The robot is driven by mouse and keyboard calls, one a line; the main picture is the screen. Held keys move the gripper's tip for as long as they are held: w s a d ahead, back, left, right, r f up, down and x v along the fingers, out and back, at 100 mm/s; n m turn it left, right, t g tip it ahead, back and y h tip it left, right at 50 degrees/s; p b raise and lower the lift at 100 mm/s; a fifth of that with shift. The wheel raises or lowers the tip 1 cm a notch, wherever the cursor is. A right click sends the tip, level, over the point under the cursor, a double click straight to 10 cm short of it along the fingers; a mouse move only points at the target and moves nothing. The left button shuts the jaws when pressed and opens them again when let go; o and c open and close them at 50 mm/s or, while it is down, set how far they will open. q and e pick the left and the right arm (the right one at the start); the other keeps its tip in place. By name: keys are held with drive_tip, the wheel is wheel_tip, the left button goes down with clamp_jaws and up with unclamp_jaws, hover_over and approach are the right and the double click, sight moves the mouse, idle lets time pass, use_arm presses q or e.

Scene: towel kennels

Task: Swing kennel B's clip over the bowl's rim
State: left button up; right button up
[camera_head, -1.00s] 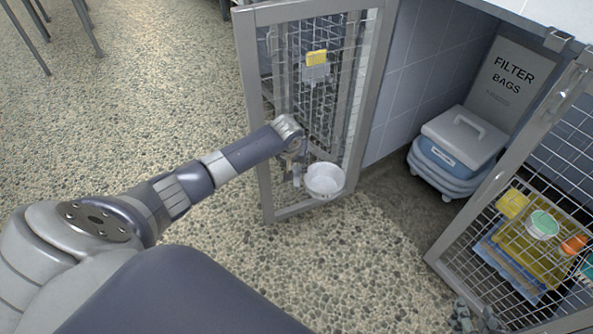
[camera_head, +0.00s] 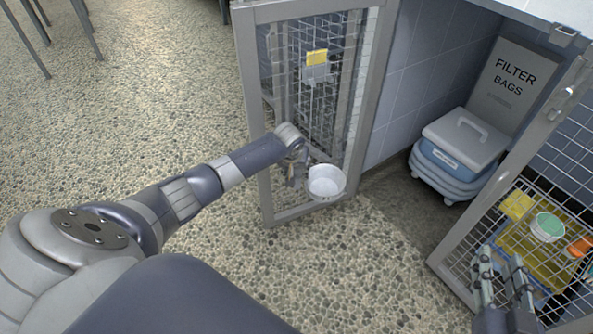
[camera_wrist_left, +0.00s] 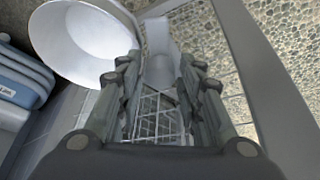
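The white bowl (camera_head: 326,182) sits at the lower part of the open left mesh door (camera_head: 262,130). It also shows at the upper left of the left wrist view (camera_wrist_left: 85,42). A pale grey strip (camera_wrist_left: 158,50), probably the clip, stands just right of the bowl's rim in that view, apart from the rim. My left gripper (camera_head: 298,172) is beside the bowl. In the left wrist view its fingers (camera_wrist_left: 158,90) are spread, with the strip's lower end and wire mesh seen between them. My right gripper (camera_head: 503,262) is open and empty before the right mesh door.
A yellow tag (camera_head: 317,57) hangs on the left door; kennel letters are not readable. A blue bin with a grey lid (camera_head: 455,150) and a "FILTER BAGS" box (camera_head: 508,80) stand between the doors. Several items lie behind the right mesh (camera_head: 470,232). Pebbled floor is clear in front.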

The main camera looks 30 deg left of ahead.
use_arm(q)
drive_tip(key=c, duration=0.8)
